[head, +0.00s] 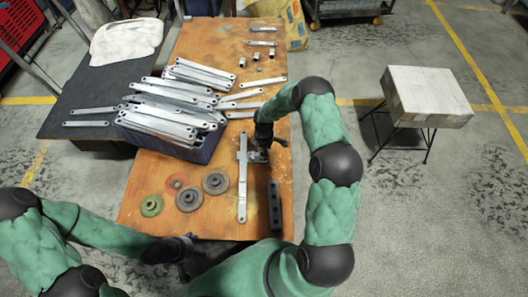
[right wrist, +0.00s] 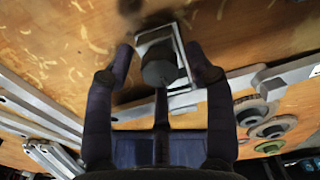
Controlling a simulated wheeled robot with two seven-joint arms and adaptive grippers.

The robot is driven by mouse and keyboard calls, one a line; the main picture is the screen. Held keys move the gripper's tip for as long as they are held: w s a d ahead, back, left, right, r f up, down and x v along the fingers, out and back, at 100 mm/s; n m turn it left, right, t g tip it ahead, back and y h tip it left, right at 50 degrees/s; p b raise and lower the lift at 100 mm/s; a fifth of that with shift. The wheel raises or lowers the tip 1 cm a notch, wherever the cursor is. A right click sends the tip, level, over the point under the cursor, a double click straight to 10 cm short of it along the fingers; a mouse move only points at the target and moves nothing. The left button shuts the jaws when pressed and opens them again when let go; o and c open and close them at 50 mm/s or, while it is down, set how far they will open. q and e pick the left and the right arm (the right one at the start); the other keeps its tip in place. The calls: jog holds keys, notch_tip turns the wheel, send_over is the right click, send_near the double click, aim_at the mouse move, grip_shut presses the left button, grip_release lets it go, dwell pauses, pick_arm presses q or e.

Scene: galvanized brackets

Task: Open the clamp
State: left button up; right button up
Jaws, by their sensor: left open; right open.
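The clamp is a small grey metal piece (head: 257,156) on the wooden table, at the upper end of a long flat galvanized bracket (head: 242,190). In the right wrist view it shows as a metal frame (right wrist: 152,38) with a dark round knob (right wrist: 158,70). My right gripper (head: 268,142) is over the clamp, partly hiding it. In the right wrist view its open fingers (right wrist: 160,68) stand on either side of the knob; I cannot tell whether they touch it. My left gripper (head: 192,262) is open and empty near the table's front edge, away from the clamp.
A dark blue crate (head: 190,150) heaped with brackets stands left of the clamp. Several round discs (head: 188,199) lie in front of it. A black bar with holes (head: 275,205) lies right of the bracket. Small parts (head: 257,57) lie at the back. A stool (head: 425,97) stands apart at right.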

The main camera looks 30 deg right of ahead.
jog(key=m+b, duration=0.1)
jog(key=m, duration=0.1)
jog(key=shift+f+m, duration=0.1)
jog(key=shift+m, duration=0.3)
jog(key=m, duration=0.2)
jog(key=shift+m, duration=0.3)
jog(key=m, duration=0.6)
jog(key=c, duration=1.1)
